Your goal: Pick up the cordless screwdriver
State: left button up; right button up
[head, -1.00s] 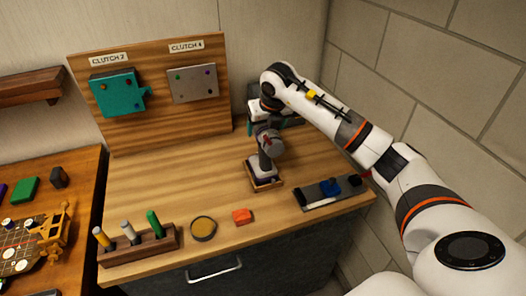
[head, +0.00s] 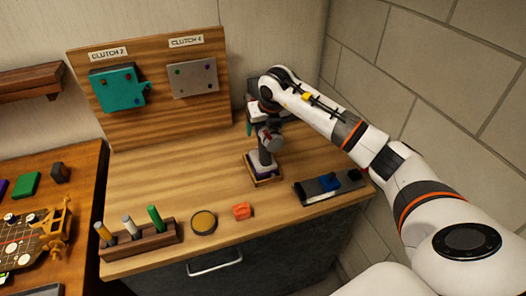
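The cordless screwdriver (head: 267,148) is grey with a small red mark. It stands upright in a small square wooden holder (head: 264,180) on the bench. My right gripper (head: 254,122) is at the lower end of the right arm, just behind and above the screwdriver's top in the picture. Its fingers are largely hidden by the wrist and are small, so I cannot tell whether they are open or touch the screwdriver. My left gripper is not in view.
A dark tray (head: 318,189) with a blue part lies at right. A clutch board (head: 155,118) stands at the back. The bench's left middle is clear.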

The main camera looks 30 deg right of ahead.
jog(key=shift+c, duration=0.6)
jog(key=c, duration=1.2)
jog(key=shift+w+r, duration=0.1)
jog(key=shift+c, duration=0.7)
